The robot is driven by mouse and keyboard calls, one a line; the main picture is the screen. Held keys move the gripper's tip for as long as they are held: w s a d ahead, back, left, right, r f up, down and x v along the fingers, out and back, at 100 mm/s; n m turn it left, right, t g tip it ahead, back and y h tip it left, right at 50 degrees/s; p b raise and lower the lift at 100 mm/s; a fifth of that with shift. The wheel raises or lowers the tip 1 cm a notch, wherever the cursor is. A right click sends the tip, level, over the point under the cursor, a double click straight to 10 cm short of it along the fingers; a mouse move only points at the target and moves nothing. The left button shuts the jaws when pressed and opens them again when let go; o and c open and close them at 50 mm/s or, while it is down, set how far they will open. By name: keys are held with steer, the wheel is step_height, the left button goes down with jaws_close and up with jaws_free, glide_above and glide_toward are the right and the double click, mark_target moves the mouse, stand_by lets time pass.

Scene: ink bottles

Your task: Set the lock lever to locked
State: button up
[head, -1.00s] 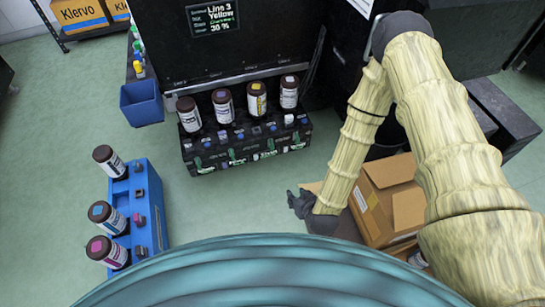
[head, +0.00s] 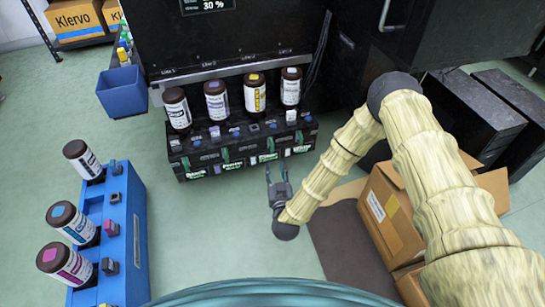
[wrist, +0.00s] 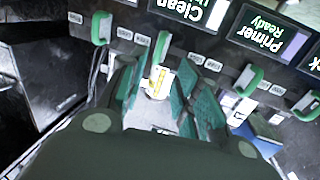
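The black ink dock (head: 215,158) has a row of levers with green handles along its front, above small screens. The wrist view shows several green handles close up; one handle (wrist: 161,47) appears beyond and between my fingertips, with a white and yellow piece (wrist: 158,82) below it in the picture. Other handles are to its left (wrist: 101,27) and right (wrist: 248,80). Small labels beside them are too blurred to read, so I cannot tell which position is locked. My gripper (head: 277,170) is open and empty, pointing at the dock's right half; it also shows in the wrist view (wrist: 162,63). Contact is not visible.
Several brown-capped bottles (head: 215,103) stand on the dock. A blue rack (head: 120,225) with three bottles stands at left. A blue bin (head: 122,93) hangs left of the machine. An open cardboard box (head: 390,215) is right of my gripper. Green floor is clear between rack and dock.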

mark_target(273, 149)
steer(key=w+b, duration=0.1)
steer(key=w, duration=0.2)
steer(key=w+b, duration=0.2)
steer(key=w, duration=0.1)
steer(key=w+a+b, duration=0.1)
steer(key=w, duration=0.2)
steer(key=shift+w+f+b, duration=0.25)
steer(key=shift+w+b, duration=0.05)
steer(key=shift+w, duration=0.1)
steer(key=shift+w+a+r, duration=0.1)
steer(key=shift+w+r, duration=0.05)
steer(key=shift+w, duration=0.6)
jaws_close()
